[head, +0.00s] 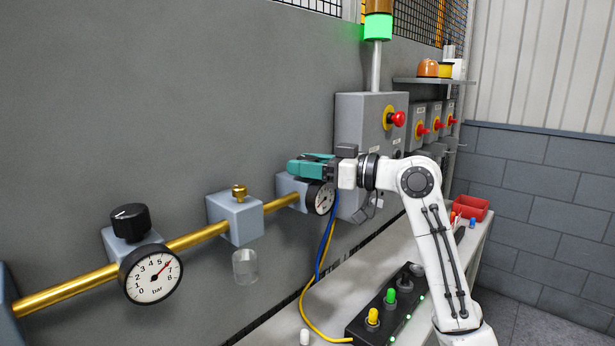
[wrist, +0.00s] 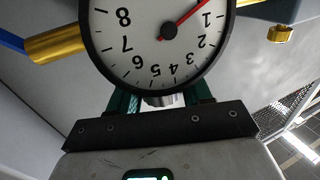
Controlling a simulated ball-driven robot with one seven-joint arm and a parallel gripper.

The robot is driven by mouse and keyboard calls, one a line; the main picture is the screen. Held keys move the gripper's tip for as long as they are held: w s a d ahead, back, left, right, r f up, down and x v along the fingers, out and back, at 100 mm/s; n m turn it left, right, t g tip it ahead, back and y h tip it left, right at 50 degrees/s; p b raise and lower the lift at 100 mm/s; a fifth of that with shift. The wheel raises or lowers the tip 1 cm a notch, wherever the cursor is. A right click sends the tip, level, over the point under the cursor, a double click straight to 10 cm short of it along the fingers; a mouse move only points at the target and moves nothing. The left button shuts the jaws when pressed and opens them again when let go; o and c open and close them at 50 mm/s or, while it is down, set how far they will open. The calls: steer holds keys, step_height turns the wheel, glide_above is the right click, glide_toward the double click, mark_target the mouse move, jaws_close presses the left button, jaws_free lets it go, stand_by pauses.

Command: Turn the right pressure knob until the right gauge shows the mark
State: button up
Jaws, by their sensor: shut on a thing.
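The right gauge (head: 320,198) sits on the pipe below my gripper (head: 300,165), its white dial facing out. In the wrist view the right gauge (wrist: 150,60) appears upside down, with its red needle close to the 1, on the side away from the 2. No separate target mark is clear on the visible part of the dial. My gripper (wrist: 162,100) is shut on the right pressure knob above the gauge. The teal fingers and the gauge hide the knob.
The left gauge (head: 152,274) reads between 6 and 7, with a black knob (head: 129,222) above it. A valve block (head: 235,217) with a brass cap stands between the gauges. A button panel (head: 385,312) lies on the bench below; a grey box (head: 367,120) with a red button is behind my wrist.

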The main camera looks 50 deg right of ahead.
steer(key=shift+n+g+y+b, duration=0.5)
steer(key=shift+n+y, duration=0.2)
steer(key=shift+y, duration=0.6)
steer(key=o, duration=0.9)
steer(key=shift+s+d, duration=0.1)
steer(key=b+v, duration=0.2)
steer(key=v, duration=0.8)
steer(key=shift+s+d, duration=0.15)
steer(key=shift+s, duration=0.1)
steer(key=shift+r, duration=0.15)
